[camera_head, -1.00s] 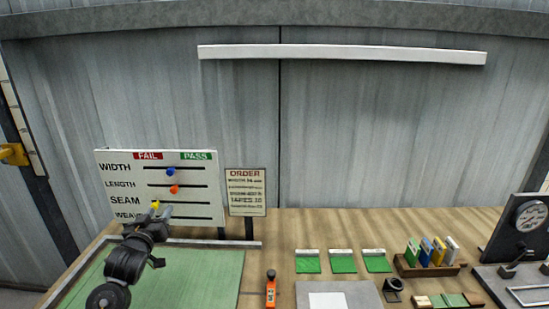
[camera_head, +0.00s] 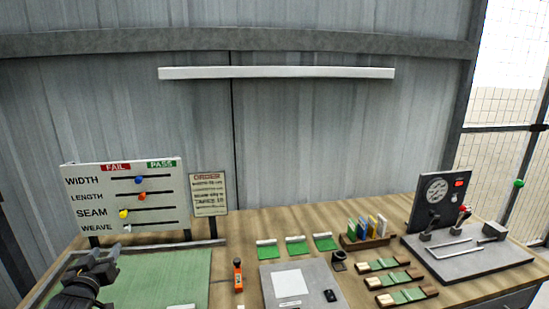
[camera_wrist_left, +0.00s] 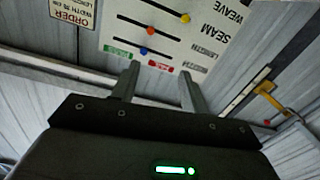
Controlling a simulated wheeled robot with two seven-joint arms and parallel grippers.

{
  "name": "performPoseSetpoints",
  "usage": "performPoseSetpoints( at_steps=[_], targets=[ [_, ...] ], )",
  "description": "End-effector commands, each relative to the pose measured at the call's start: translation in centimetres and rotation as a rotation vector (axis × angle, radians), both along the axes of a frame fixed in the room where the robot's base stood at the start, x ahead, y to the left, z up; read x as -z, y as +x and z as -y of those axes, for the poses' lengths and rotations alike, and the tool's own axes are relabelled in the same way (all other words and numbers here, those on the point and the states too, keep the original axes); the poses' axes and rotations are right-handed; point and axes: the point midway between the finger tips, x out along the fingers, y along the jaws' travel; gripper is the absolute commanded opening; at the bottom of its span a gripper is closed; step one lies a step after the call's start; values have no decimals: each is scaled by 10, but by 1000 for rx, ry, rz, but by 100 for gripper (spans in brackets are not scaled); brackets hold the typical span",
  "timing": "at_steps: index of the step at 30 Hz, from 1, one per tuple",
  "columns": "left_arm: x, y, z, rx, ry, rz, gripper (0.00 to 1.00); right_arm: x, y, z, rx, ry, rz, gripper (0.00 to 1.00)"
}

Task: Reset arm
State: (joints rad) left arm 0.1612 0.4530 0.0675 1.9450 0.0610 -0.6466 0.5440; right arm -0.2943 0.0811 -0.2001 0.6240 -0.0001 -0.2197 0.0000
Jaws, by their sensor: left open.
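My left gripper (camera_head: 97,257) is low at the left in the head view, in front of the white slider board (camera_head: 75,171). In the left wrist view its two fingers (camera_wrist_left: 158,84) are apart with nothing between them. The board's blue knob (camera_head: 138,180), orange knob (camera_head: 142,196), yellow knob (camera_head: 123,213) and white knob (camera_head: 127,227) sit on their slots. The gripper is apart from the knobs. My right gripper is not in view.
A green mat (camera_head: 170,278) lies under my left arm. An order sign (camera_head: 208,193) stands beside the board. An orange tool (camera_head: 238,275), a grey plate (camera_head: 268,288), a rack of coloured cards (camera_head: 368,241) and a gauge panel (camera_head: 421,212) occupy the table rightward.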

Motion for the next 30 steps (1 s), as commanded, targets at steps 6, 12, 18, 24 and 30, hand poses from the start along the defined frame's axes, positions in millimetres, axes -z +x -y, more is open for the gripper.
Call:
performPoseSetpoints(
  at_steps=[6,12,18,24,30],
  targets=[
    [37,-20,17,10,10,-108,45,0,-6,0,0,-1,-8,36],
    [84,-49,45,36,28,-255,45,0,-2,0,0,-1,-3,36],
    [145,-105,88,91,54,-479,45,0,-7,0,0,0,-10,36],
    [208,-202,141,190,89,-786,45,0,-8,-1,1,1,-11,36],
    [233,-277,174,279,109,-994,45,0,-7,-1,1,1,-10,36]
  ],
)
